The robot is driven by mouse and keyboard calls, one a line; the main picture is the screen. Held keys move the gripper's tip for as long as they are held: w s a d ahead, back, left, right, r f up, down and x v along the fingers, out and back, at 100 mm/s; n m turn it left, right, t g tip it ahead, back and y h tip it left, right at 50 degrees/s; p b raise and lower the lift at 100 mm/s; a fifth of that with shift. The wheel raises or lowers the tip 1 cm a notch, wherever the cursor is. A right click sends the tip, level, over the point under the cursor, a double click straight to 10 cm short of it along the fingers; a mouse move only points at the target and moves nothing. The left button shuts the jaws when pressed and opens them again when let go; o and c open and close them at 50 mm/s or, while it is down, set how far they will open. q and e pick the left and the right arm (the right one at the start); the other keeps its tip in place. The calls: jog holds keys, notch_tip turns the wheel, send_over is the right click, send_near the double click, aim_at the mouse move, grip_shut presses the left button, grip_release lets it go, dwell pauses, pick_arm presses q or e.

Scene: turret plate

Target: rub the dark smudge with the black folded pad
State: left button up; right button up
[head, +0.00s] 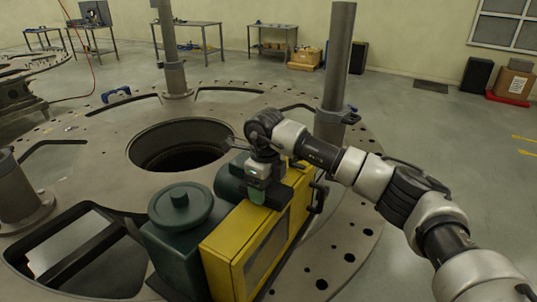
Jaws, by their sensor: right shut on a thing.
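My right gripper (264,191) reaches in from the right and points down at the top of a yellow case (222,258). It is shut on a small dark piece that looks like the black folded pad, largely hidden by the fingers. The piece is at or just above the case's top edge; I cannot tell whether it touches. I cannot make out the dark smudge; the gripper may cover it. My left gripper is not in view.
A dark green tank with a round lid (181,205) stands left of the case. The large metal turret plate (93,150) has a round central opening (180,146) and several cutouts. A tall post (338,65) rises behind my right arm. Workbenches line the far wall.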

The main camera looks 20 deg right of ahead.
jog(key=shift+w+d+r+p, duration=0.2)
jog(key=shift+d+r+p, duration=0.05)
jog(key=shift+r, duration=0.3)
jog(key=shift+w+d+r+p, duration=0.2)
jog(key=shift+r+p, duration=0.05)
jog(key=shift+r, duration=0.55)
jog(key=r, duration=0.1)
jog(key=r+p, duration=0.1)
jog(key=shift+s+a+r+p, duration=0.35)
jog(key=shift+s+a+r, duration=0.05)
jog(key=shift+w+d+r+p, duration=0.1)
jog(key=shift+r+p, duration=0.2)
jog(key=shift+r, duration=0.2)
jog(key=shift+w+d+r+p, duration=0.1)
jog(key=shift+r+p, duration=0.2)
jog(key=shift+r, duration=0.4)
jog(key=shift+s+a+r, duration=0.1)
jog(key=shift+a+r, duration=0.05)
